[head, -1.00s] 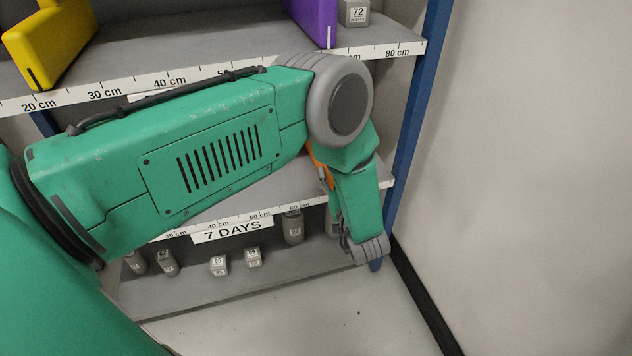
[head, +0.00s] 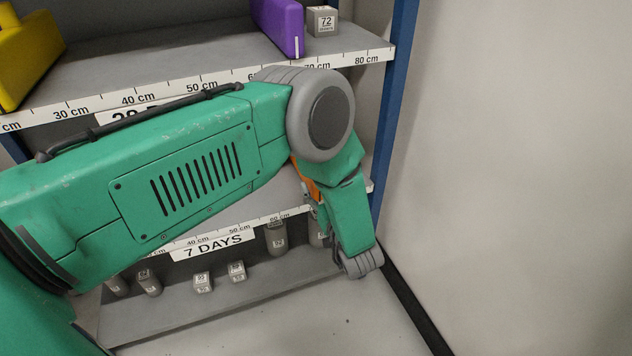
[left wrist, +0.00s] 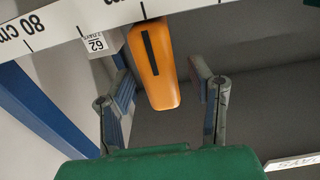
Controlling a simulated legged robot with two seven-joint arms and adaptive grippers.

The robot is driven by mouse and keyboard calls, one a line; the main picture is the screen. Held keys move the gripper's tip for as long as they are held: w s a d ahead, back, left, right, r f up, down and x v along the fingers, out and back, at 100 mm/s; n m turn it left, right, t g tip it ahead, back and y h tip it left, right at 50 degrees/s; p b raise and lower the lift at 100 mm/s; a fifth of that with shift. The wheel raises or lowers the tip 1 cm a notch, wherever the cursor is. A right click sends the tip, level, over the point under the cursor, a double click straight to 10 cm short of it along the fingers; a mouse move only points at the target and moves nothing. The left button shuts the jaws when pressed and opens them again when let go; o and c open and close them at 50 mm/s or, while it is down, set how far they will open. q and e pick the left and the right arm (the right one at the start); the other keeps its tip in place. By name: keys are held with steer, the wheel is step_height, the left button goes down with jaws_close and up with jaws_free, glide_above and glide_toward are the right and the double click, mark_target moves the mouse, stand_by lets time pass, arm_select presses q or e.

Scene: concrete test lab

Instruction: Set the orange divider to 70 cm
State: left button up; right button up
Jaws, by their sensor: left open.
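The orange divider (left wrist: 155,62) with a black mark line hangs at the shelf's scale strip (left wrist: 60,28) in the left wrist view. Its mark sits near a tick; the label beside it is cut off, while 80 cm is readable further left. My left gripper (left wrist: 160,80) is open, with one finger on each side of the divider's near end; I cannot tell whether either touches it. My right gripper is not in view.
A grey block marked 62 (left wrist: 97,43) stands close beside the divider. A blue post (head: 393,95) bounds the shelf on the right. Above are a purple divider (head: 278,25), a yellow divider (head: 28,60) and a block marked 72 (head: 322,21). Several grey samples (head: 202,281) stand below.

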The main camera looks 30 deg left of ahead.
arm_select(q)
steer(key=v, duration=0.9)
steer(key=shift+s+d, duration=0.15)
steer(key=shift+s, duration=0.15)
steer(key=shift+f, duration=0.1)
